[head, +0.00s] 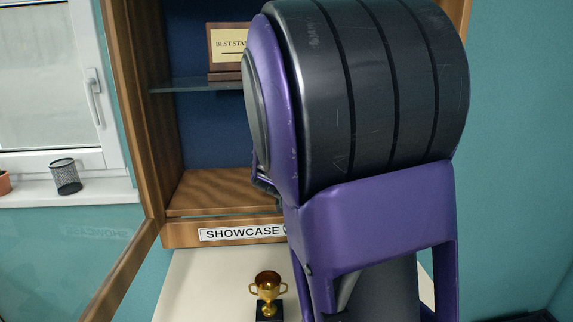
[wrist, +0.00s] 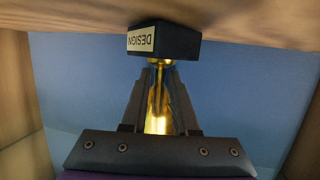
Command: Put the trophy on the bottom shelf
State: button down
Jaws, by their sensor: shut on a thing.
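My gripper (wrist: 161,88) is shut on a gold trophy (wrist: 157,122) in the wrist view. The trophy's dark base (wrist: 170,41) has a label reading DESIGN, which appears upside down in this view. The base is at the wooden bottom shelf (wrist: 245,18), which runs along the top of the picture; whether they touch I cannot tell. In the head view the bottom shelf (head: 215,190) shows above the SHOWCASE sign, partly covered by my arm. My arm hides the held trophy and most of the gripper there.
A second gold trophy (head: 267,290) stands on the white surface (head: 200,285) below the showcase (head: 150,130). A plaque (head: 228,46) stands on the glass shelf (head: 190,84) above. An open glass door (head: 125,265) is at the left. The shelf's visible left part is bare.

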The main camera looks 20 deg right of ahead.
jog(key=shift+w, duration=0.15)
jog(key=shift+f, duration=0.15)
jog(key=c, duration=0.7)
grip_release()
